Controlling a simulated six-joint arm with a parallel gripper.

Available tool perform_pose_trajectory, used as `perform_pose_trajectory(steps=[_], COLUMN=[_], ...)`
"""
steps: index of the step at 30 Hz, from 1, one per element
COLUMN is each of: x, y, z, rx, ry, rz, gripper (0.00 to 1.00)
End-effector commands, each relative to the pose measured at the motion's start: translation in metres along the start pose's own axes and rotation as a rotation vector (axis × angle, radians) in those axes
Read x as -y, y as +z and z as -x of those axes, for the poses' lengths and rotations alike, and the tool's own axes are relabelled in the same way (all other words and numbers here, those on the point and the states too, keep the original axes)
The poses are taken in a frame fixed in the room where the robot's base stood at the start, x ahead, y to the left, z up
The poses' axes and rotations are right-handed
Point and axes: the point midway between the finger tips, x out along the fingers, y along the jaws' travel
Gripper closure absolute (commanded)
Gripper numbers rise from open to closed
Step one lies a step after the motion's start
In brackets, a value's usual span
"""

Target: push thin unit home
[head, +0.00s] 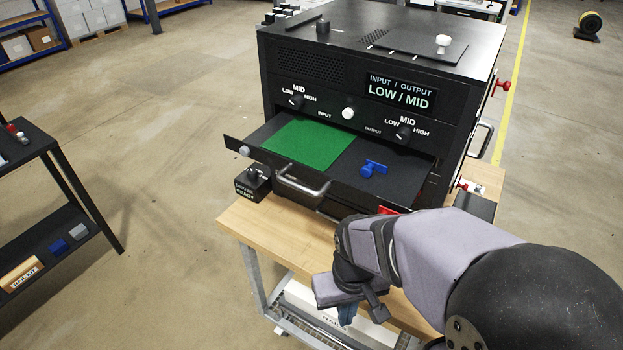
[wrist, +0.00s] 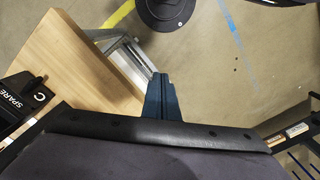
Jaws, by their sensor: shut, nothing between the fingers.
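A thin black tray-like unit (head: 398,187) sticks out of the front of the black rack cabinet (head: 325,95). A green sheet (head: 308,143) and a blue T-shaped piece (head: 374,167) lie on its top. Its front edge carries a metal handle (head: 301,188) and a silver knob (head: 245,151); a red part (head: 387,210) shows near its right end, partly behind my arm. My gripper (head: 347,313) is shut and empty, low beside the bench's front edge and apart from the unit. Its dark blue fingers (wrist: 160,92) are together in the wrist view, where the unit is not seen.
The cabinet stands on a wooden bench (head: 265,225) with a metal frame. A small black box with a knob (head: 252,183) sits left of the unit. A black shelf stand (head: 40,205) is at the left. Open floor lies between it and the bench.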

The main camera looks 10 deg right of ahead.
Motion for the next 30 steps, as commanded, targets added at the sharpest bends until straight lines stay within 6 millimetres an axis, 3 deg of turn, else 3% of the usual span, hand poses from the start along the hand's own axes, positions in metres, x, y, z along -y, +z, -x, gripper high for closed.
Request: perform_pose_trajectory(steps=[13, 17, 19, 25, 30], x=[0.000, 0.000, 0.001, 0.009, 0.023], y=[0.000, -0.002, -0.006, -0.041, -0.083], z=[0.000, 0.001, 0.004, 0.027, 0.066], rx=[0.000, 0.000, 0.001, 0.004, 0.016], ry=[0.000, 0.001, 0.003, 0.021, 0.055], rz=[0.000, 0.007, 0.025, 0.165, 0.372], gripper=[1.00, 0.71, 0.70, 0.70, 0.70])
